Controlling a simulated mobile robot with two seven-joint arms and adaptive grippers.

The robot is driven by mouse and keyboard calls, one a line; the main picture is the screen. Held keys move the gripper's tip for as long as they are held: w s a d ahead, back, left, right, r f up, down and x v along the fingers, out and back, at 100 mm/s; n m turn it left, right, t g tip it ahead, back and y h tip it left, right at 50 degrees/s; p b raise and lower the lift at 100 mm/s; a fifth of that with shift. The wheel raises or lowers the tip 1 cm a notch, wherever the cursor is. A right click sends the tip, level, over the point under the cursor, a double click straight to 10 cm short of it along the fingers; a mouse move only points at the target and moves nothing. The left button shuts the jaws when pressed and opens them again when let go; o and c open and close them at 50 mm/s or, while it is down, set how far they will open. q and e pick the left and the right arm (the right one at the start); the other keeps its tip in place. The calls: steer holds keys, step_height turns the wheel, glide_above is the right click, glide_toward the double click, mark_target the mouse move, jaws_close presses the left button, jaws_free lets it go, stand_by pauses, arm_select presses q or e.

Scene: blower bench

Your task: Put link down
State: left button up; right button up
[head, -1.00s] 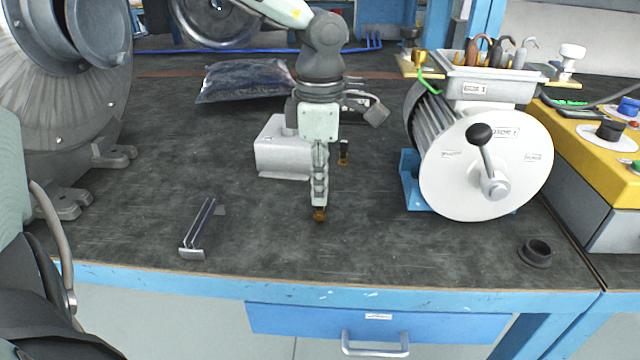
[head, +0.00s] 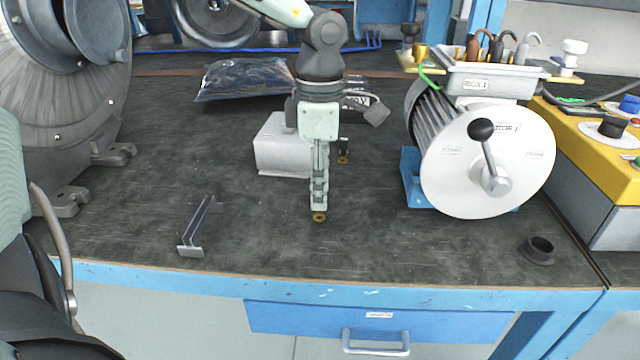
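A narrow dark grey metal piece with bent ends, which looks like the link (head: 198,226), is on the bench top at the front left. Its near end plate faces the bench's front edge. My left gripper (head: 331,188) points down over the middle of the bench, well to the right of this piece. Its two orange-tipped fingers are spread, one nearer and one farther back, and nothing shows between them. Whether the fingertips touch the bench is hard to tell. My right gripper is out of view.
A light grey block (head: 281,150) stands just behind and left of the gripper. A dark bag (head: 243,78) lies behind, and a blower (head: 75,100) stands left. The front middle is clear.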

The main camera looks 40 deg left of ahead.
arm_select(q)
steer(key=shift+r, duration=0.25)
steer(key=shift+w+r+p, duration=0.1)
steer(key=shift+r+p, duration=0.45)
steer(key=shift+r, duration=0.15)
step_height(320, 180, up, 11)
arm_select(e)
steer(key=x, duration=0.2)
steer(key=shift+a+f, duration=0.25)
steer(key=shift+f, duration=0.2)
arm_select(q)
steer(key=shift+f, duration=0.1)
